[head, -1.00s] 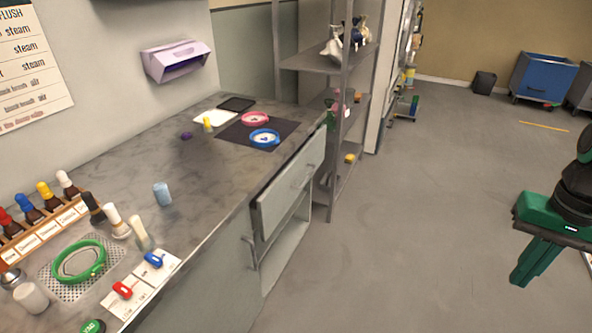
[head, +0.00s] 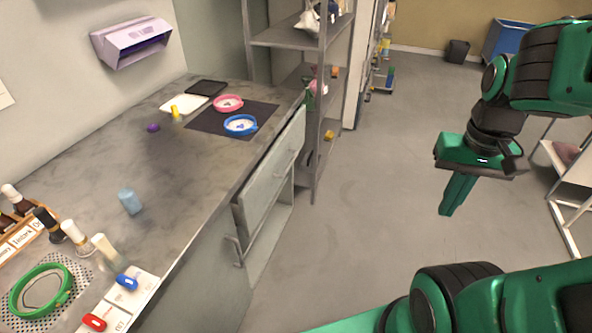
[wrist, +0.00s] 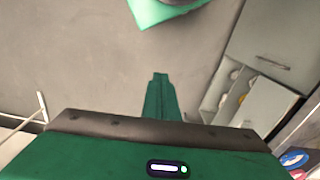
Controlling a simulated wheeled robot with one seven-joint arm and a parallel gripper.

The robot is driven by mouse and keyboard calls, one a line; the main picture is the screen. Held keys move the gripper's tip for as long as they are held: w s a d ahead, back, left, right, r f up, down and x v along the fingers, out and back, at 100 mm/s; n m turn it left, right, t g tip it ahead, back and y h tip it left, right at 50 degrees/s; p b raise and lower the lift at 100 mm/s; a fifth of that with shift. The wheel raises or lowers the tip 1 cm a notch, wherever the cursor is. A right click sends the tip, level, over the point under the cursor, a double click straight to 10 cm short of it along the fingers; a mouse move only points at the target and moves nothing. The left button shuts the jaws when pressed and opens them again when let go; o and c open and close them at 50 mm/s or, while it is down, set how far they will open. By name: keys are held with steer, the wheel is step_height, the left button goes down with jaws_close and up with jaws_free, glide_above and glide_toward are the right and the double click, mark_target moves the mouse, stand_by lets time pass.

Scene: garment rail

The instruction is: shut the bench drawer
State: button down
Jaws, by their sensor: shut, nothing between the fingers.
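The bench drawer has a pale grey front (head: 268,172) on the bench's right-hand side in the head view. The front stands out from the bench, with a small handle on it and an open recess below. How far out it is I cannot tell exactly. In the wrist view, pale bench-side panels and a narrow open compartment (wrist: 228,88) with small round items show at the right. My gripper (head: 452,208) is shut and empty, pointing down over open floor, well to the right of the drawer and apart from it. Its fingers also show in the wrist view (wrist: 160,82).
The bench top (head: 185,185) holds a blue dish (head: 240,124), a pink dish (head: 228,103), a blue cup (head: 130,201) and bottles. A grey shelf unit (head: 322,130) stands beyond the bench. A white-framed rack (head: 556,165) is at the right. The floor between is clear.

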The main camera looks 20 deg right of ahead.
steer(key=w+a+f+n+t, duration=0.1)
steer(key=w+f+t, duration=0.15)
steer(key=w, duration=0.65)
steer(key=w+a+f+t, duration=0.1)
steer(key=w+f, duration=0.3)
steer(key=w, duration=0.5)
steer(key=w+a+f+t, duration=0.1)
steer(key=w+a+f, duration=0.4)
steer(key=w, duration=0.4)
steer(key=w+a+f+t+y, duration=0.1)
steer(key=w+a+f, duration=0.5)
steer(key=w+f, duration=0.1)
steer(key=w+a+f+t+y, duration=0.1)
steer(key=w+a+f, duration=0.4)
steer(key=w, duration=0.5)
steer(key=shift+w+a+f+t, duration=0.3)
steer(key=shift+f+t, duration=0.15)
steer(key=shift+f, duration=0.05)
steer(key=shift+w, duration=0.15)
